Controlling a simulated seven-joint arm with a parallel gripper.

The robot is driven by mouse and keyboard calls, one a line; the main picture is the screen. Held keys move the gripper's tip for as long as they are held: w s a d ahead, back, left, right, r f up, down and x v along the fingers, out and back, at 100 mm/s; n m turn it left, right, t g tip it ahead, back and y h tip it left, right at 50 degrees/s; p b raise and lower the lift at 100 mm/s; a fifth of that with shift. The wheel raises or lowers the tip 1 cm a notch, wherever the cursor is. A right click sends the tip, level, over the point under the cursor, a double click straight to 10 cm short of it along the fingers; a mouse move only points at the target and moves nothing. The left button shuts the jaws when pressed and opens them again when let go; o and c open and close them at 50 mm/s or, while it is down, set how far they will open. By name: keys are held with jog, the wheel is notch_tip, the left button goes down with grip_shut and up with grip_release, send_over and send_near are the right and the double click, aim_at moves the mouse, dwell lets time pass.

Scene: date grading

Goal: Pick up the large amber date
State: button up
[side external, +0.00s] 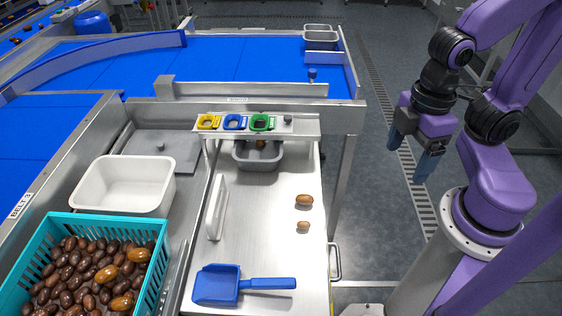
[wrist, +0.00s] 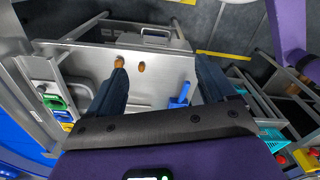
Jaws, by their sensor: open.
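The large amber date (side external: 304,200) lies on the steel worktop, near its right edge in the side view. A smaller, lighter date (side external: 303,225) lies just in front of it, apart from it. In the wrist view the large date (wrist: 119,62) is at the tip of the left finger, and the small date (wrist: 141,67) is to its right. My gripper (side external: 408,155) is open and empty. It is off to the right of the worktop, well above and away from both dates.
A blue scoop (side external: 217,285) lies at the worktop's front, and a white upright bar (side external: 217,207) stands on the left. A grey tray (side external: 257,160) sits under the ring gauges (side external: 234,122). A teal crate (side external: 152,228) of dates and a white bin (side external: 125,186) stand left.

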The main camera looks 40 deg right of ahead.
jog(key=n, duration=1.3)
send_over(305, 195)
notch_tip(305, 195, down, 23)
jog(key=shift+w+r, duration=0.15)
jog(key=shift+s+f, duration=0.2)
jog(key=shift+f, duration=2.4)
jog(key=c, duration=0.8)
